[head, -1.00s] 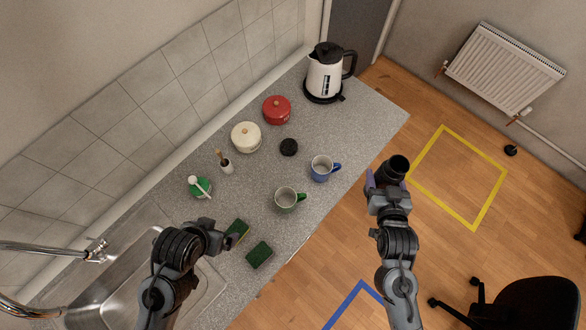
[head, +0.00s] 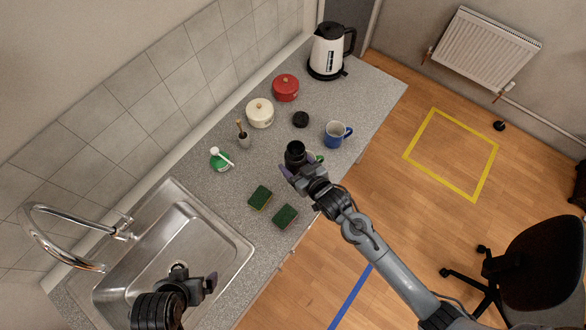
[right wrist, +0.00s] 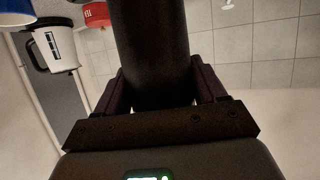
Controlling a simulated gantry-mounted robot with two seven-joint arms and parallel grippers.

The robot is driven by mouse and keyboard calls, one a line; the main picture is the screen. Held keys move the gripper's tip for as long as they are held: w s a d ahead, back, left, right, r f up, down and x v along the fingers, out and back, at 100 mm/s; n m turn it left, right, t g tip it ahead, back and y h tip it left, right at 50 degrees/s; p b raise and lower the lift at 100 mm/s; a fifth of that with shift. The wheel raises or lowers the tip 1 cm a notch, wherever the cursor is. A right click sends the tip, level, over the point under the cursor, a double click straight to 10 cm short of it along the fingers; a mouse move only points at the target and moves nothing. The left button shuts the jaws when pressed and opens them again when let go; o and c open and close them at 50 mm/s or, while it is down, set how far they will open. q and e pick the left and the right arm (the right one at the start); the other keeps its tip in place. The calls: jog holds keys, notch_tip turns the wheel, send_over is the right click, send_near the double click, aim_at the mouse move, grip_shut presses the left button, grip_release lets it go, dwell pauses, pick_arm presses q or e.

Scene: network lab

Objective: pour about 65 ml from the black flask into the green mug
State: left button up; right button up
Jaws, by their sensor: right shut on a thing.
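The black flask (head: 296,152) is held by my right gripper (head: 297,170) above the counter, its dark mouth facing up toward the head camera. I cannot tell any slight tilt. In the right wrist view the flask (right wrist: 155,50) sits between both fingers. The green mug (head: 319,157) is almost wholly hidden behind the flask and gripper; only a bit of green shows at their right. Its contents are hidden. My left gripper (head: 211,283) is over the sink's near side, away from the mug, with nothing visible in it; its jaw opening is unclear.
A blue mug (head: 335,138) stands close behind the green one. A black lid (head: 300,119), cream pot (head: 260,113), red pot (head: 286,88) and kettle (head: 327,52) are farther back. Two sponges (head: 260,197) (head: 285,216) lie nearer the sink (head: 240,244).

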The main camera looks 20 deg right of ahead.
jog(key=w+a+f+n+g+y+b, duration=0.1)
jog(key=w+a+f+n+y, duration=0.2)
jog(key=a+f, duration=0.2)
jog(key=shift+f+g, duration=0.4)
jog(key=shift+f, duration=0.75)
jog(key=shift+y+b, duration=0.3)
jog(key=shift+m, duration=0.3)
